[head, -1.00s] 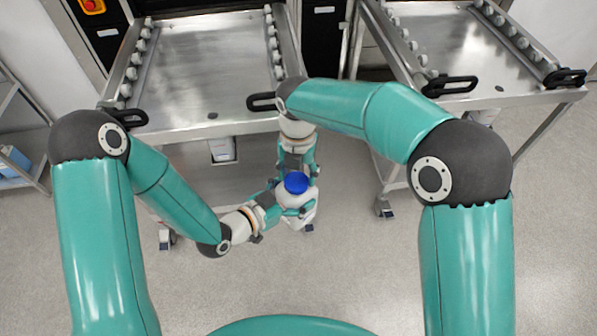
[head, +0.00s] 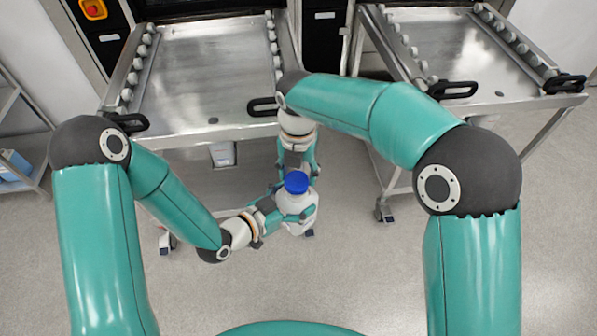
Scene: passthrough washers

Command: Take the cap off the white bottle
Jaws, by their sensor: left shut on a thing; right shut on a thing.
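The white bottle (head: 298,206) is held upright in the air over the floor, in front of the left trolley. A blue cap (head: 297,182) sits at its top; I cannot tell whether there is a gap between cap and neck. My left gripper (head: 287,215) comes in from the left and is shut on the bottle's body. My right gripper (head: 296,175) reaches in from the far side, its fingers at the cap, and is shut on the cap. Its fingertips are small and partly hidden.
A steel trolley (head: 205,75) with side rollers and black handles stands behind the bottle. A second trolley (head: 460,55) stands to the right. A rack with a blue item (head: 14,167) is at the far left. The floor (head: 330,270) in front is clear.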

